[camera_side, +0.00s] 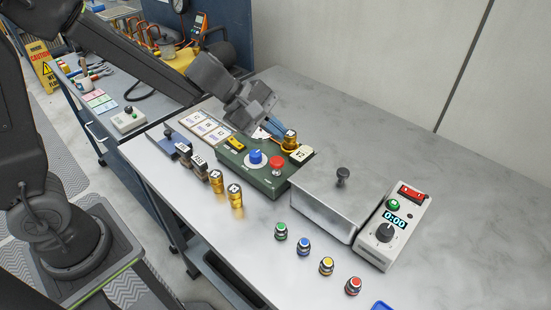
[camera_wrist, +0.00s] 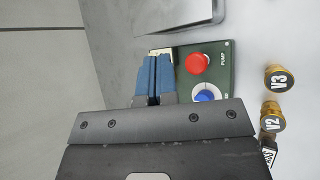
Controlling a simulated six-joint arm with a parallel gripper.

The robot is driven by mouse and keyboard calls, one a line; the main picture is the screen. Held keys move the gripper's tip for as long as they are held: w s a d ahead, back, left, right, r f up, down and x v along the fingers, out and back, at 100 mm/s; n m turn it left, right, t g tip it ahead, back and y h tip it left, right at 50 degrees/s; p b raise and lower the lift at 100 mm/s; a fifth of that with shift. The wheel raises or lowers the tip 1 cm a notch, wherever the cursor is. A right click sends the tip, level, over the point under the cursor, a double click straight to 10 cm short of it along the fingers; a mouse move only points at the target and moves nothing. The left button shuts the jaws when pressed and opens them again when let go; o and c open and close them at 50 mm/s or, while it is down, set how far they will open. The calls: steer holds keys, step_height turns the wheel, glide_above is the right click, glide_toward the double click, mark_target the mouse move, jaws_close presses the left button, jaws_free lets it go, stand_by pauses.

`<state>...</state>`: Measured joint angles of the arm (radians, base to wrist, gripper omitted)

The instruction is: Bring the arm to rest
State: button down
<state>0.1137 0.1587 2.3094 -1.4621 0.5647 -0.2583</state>
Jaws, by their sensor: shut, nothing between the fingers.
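My gripper (camera_side: 275,129) is shut and empty, its blue fingers side by side. In the side view it hangs over the back edge of the green pump box (camera_side: 262,178), close to a brass fitting (camera_side: 290,141). I cannot tell whether it touches anything. In the wrist view the shut fingers (camera_wrist: 153,76) overlap the edge of the green box (camera_wrist: 222,70), beside its red PUMP button (camera_wrist: 198,64) and blue knob (camera_wrist: 204,95). The arm reaches in from the upper left.
A metal box with a knobbed lid (camera_side: 332,202) and a white unit reading 0.00 (camera_side: 393,235) stand to the right. The bench's back right is clear.

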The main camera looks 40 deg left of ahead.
steer(key=shift+s+r+m, duration=0.2)
steer(key=shift+r+m, duration=0.1)
steer(key=shift+r, duration=0.05)
steer(key=s+r+m+y, duration=0.1)
steer(key=s+r+m, duration=0.6)
steer(key=s+m, duration=0.15)
steer(key=s+a+m+y, duration=0.6)
steer(key=s+a, duration=0.3)
steer(key=s, duration=0.2)
steer(key=shift+s+a+r+m, duration=0.25)
steer(key=shift+a+r+m, duration=0.05)
steer(key=shift+m, duration=0.25)
stand_by(1.4)
steer(key=w+d+f+n+h, duration=0.2)
steer(key=w+d+n+h, duration=0.1)
steer(key=w+n, duration=0.5)
steer(key=w+d+f+n+h, duration=0.2)
steer(key=w+d+n+h, duration=0.2)
steer(key=w, duration=0.8)
steer(key=d+n, duration=0.2)
steer(key=n, duration=0.2)
steer(key=shift+w+d+f, duration=0.25)
steer(key=shift+d, duration=0.05)
